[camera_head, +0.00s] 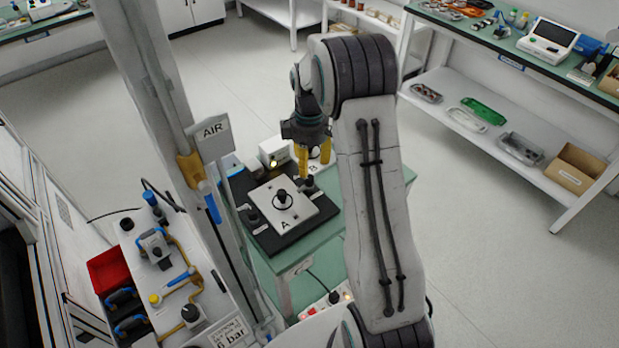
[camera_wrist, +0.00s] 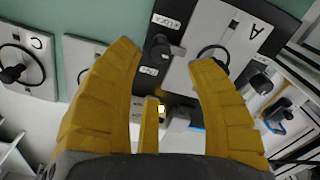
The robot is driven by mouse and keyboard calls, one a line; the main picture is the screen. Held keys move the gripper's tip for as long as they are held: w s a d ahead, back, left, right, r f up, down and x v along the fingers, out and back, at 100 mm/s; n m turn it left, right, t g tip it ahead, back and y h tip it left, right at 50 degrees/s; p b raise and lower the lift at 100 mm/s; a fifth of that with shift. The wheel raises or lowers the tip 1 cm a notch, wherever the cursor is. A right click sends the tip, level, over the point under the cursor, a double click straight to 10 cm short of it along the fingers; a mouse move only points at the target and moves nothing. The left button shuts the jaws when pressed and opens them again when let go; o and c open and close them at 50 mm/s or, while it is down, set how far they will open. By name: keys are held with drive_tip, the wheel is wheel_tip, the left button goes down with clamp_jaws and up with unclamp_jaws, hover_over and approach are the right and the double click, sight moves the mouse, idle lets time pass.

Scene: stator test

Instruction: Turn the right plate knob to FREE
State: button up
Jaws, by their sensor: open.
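The white plate marked A (camera_head: 300,207) lies on a black base on the green table, with a ringed black knob (camera_head: 283,197) at its middle. The right plate knob (camera_head: 309,183) is a small black knob at the plate's right edge, close below my gripper. In the wrist view this black knob (camera_wrist: 160,48) shows ahead of and between my fingertips, beside small white labels. My gripper (camera_head: 314,169) has yellow fingers, apart and empty; they also show in the wrist view (camera_wrist: 168,56). I cannot tell contact with the knob, or surely which label it points to.
The left plate knob (camera_head: 251,215) sits at the plate's opposite edge. A white box with a lit yellow lamp (camera_head: 273,156) stands behind the base. A column with an AIR sign (camera_head: 212,133) rises at the left. Ringed-knob panels (camera_wrist: 95,42) show left in the wrist view.

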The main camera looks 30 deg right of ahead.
sight(309, 177)
drive_tip(key=shift+f, duration=3.5)
drive_tip(key=shift+c, duration=0.4)
clamp_jaws()
